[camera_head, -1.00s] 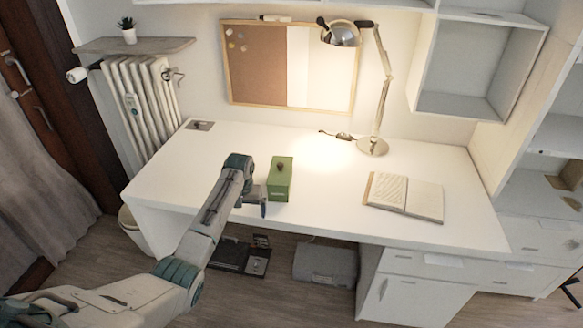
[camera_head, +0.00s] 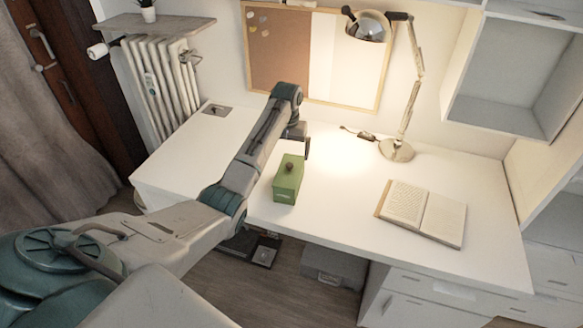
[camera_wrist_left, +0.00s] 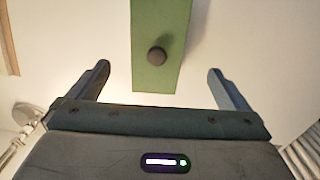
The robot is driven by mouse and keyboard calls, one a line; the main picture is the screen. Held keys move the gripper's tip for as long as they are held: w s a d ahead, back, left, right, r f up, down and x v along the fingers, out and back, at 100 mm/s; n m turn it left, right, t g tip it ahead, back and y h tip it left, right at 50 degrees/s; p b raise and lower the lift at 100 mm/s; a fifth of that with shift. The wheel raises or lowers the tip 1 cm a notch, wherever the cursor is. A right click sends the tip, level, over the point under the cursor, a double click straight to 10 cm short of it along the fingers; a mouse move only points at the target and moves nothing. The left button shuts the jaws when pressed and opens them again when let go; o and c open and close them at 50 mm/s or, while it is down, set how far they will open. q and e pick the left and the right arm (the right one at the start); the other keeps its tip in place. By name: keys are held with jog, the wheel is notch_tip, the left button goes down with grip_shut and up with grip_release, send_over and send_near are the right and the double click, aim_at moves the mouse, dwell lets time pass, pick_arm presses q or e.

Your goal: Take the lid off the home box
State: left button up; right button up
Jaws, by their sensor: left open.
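The green home box (camera_head: 287,183) stands on the white desk near its front edge, with its lid (camera_head: 290,168) on top and a dark round knob in the middle of the lid. My left gripper (camera_head: 302,146) is above the desk just behind the box, pointing down. In the left wrist view the knob (camera_wrist_left: 157,56) and green lid (camera_wrist_left: 160,75) lie ahead, between the lines of my two spread fingers (camera_wrist_left: 160,80). The fingers are open and hold nothing. My right gripper is not in view.
An open book (camera_head: 422,213) lies on the right of the desk (camera_head: 340,215). A wall shelf (camera_head: 515,75) hangs at the right. The desk between box and book is clear.

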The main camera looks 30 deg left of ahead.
aim_at(289, 165)
pick_arm(q)
jog(key=shift+s+f, duration=0.1)
jog(key=shift+f, duration=0.65)
jog(key=f+p, duration=0.1)
jog(key=f, duration=0.1)
jog(key=f+p, duration=0.1)
jog(key=f, duration=0.1)
jog(key=shift+d+f, duration=0.2)
jog(key=shift+f, duration=0.45)
jog(key=shift+c, duration=0.2)
jog(key=c, duration=1)
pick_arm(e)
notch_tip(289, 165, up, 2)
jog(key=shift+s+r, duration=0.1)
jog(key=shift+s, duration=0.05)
